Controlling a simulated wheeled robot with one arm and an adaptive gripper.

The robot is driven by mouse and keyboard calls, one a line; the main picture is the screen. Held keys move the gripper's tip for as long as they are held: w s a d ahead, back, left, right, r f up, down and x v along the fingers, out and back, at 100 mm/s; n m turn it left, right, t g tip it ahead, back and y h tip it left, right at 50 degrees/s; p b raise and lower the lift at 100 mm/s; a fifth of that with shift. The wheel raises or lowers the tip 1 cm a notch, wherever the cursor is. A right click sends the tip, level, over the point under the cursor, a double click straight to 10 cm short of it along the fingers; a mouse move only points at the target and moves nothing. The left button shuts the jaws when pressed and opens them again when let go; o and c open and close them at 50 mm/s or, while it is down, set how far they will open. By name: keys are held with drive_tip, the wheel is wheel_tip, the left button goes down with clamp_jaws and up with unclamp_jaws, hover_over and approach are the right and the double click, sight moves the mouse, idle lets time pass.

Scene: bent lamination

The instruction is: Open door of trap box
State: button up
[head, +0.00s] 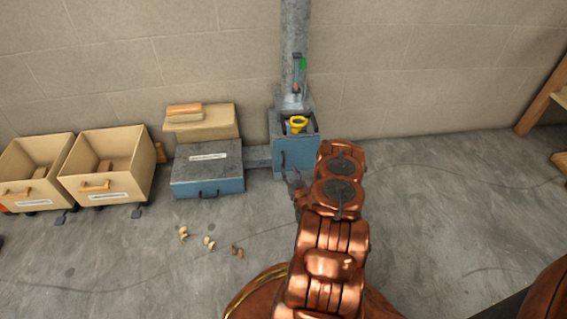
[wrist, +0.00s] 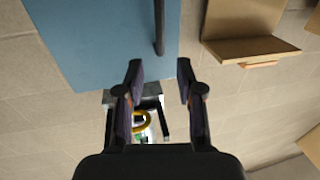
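The trap box (head: 292,152) is a blue-grey box at the foot of a vertical metal duct, against the wall. Its blue front door looks shut. In the wrist view the blue door panel (wrist: 95,40) fills the upper left, with a dark bar handle (wrist: 159,28) near its right edge. My gripper (wrist: 160,72) is open and empty, fingers apart, with the handle lined up beyond the gap between the fingertips. In the head view my gripper (head: 295,188) is in front of the door's lower part, partly hidden by my arm. No contact with the handle is visible.
A yellow ring (head: 297,124) sits on top of the trap box. Two open bins (head: 110,165) stand farther left. Small wooden pieces (head: 209,242) lie on the floor.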

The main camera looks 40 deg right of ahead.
sight(284, 161)
drive_tip(key=b+x, duration=0.2)
drive_tip(key=x, duration=0.3)
drive_tip(key=shift+w+d, duration=0.1)
drive_tip(key=shift+w, duration=0.3)
drive_tip(key=shift+w+d, duration=0.3)
drive_tip(key=shift+w, duration=0.25)
drive_tip(key=shift+c, duration=0.3)
clamp_jaws()
drive_tip(key=shift+a, duration=0.1)
drive_tip(key=shift+w+a, duration=0.1)
